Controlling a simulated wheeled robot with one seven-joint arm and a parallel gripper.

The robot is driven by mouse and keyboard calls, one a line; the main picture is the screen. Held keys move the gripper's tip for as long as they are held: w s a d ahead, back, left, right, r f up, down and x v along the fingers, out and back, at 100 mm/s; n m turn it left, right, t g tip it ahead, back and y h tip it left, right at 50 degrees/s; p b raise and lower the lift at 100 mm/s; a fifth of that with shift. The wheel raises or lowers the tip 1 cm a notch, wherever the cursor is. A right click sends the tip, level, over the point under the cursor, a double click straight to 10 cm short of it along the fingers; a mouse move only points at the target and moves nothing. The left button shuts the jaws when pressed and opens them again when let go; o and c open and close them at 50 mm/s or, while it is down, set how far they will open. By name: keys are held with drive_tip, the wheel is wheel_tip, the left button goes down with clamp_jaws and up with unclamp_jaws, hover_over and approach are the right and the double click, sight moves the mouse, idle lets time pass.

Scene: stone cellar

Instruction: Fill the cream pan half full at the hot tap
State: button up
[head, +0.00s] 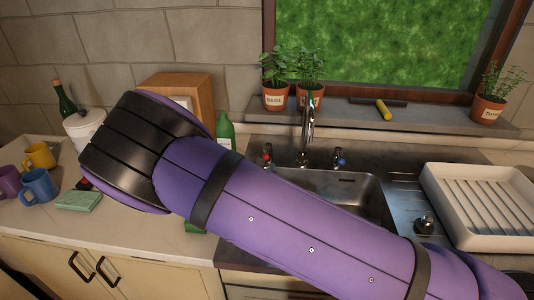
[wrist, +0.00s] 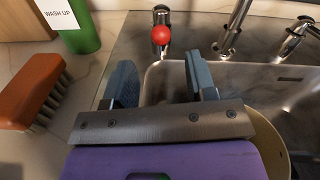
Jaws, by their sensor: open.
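The cream pan (wrist: 268,142) shows only as a curved pale rim and wall inside the sink, at lower right in the wrist view; my gripper hides the rest. In the head view my arm hides it. The red-marked hot tap (wrist: 161,35) stands behind the sink's left corner and also shows in the head view (head: 267,154). The spout (wrist: 234,28) is right of it, also in the head view (head: 308,122). My gripper (wrist: 161,82) is open and empty, its fingers apart, pointing toward the hot tap without touching it. How full the pan is cannot be seen.
The steel sink (head: 372,190) has a blue-marked tap (head: 339,157) at right. A green wash-up bottle (wrist: 78,24) and an orange brush (wrist: 32,92) are left of my gripper. A white drying rack (head: 488,208) is right; mugs (head: 39,157) are far left.

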sight(266, 155)
drive_tip(key=w, duration=0.3)
drive_tip(key=w+d, duration=0.1)
drive_tip(key=w, duration=0.4)
drive_tip(key=shift+w+d, duration=0.3)
drive_tip(key=shift+w, duration=0.05)
clamp_jaws()
